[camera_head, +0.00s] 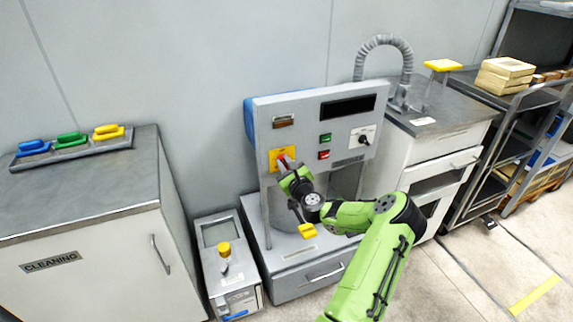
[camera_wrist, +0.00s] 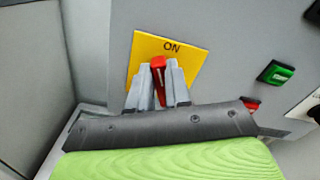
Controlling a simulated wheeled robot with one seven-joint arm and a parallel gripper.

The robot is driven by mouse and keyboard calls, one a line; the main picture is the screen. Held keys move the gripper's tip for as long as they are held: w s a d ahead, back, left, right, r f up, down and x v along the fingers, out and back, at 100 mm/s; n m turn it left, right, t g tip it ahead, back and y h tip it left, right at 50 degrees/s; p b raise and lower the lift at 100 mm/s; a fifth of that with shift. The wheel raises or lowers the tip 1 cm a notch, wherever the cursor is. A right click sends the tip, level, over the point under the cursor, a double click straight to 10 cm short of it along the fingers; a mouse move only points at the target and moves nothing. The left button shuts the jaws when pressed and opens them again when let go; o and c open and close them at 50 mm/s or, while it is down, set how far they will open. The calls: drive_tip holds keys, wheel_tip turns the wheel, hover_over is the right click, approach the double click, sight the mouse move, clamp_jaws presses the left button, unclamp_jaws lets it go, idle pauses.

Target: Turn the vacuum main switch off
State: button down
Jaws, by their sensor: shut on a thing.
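The vacuum main switch is a red handle (camera_wrist: 158,75) on a yellow plate (camera_wrist: 190,50) marked "ON" at its top. In the head view, the red handle (camera_head: 281,159) and yellow plate (camera_head: 274,154) sit on the left of the grey machine's front panel. My gripper (camera_wrist: 158,80) is shut on the red handle, with one finger on each side. The handle stands near upright, its top toward the "ON" mark. The fingers and gripper body hide the lower part of the plate, so any other marking there cannot be seen. In the head view my gripper (camera_head: 285,166) reaches the panel from the front.
The grey machine (camera_head: 262,105) also has a green button (camera_head: 325,138), a red button (camera_head: 324,154) and a black rotary knob (camera_head: 363,139) right of the switch. A grey unit with a yellow-topped part (camera_head: 225,248) stands lower left. A cleaning cabinet (camera_head: 90,250) is at left.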

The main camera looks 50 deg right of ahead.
drive_tip(key=shift+w+a+f+n+b, duration=0.15)
drive_tip(key=shift+f+n+b, duration=0.15)
drive_tip(key=shift+n+b, duration=1.5)
drive_tip(key=shift+w+a+f+n+b, duration=0.1)
drive_tip(key=shift+a+f+n+b, duration=0.2)
drive_tip(key=shift+n+b, duration=1.5)
drive_tip(key=shift+w+a+f+n+b, duration=0.1)
drive_tip(key=shift+f+n+b, duration=0.45)
drive_tip(key=shift+n, duration=2.25)
drive_tip(key=shift+s+d+r, duration=0.1)
drive_tip(key=shift+r, duration=0.1)
drive_tip(key=c, duration=1.1)
unclamp_jaws()
drive_tip(key=shift+o, duration=0.2)
drive_tip(key=b+v, duration=0.1)
drive_tip(key=v, duration=1.4)
drive_tip(key=shift+s+a+b, duration=0.2)
drive_tip(key=shift+s+b, duration=0.1)
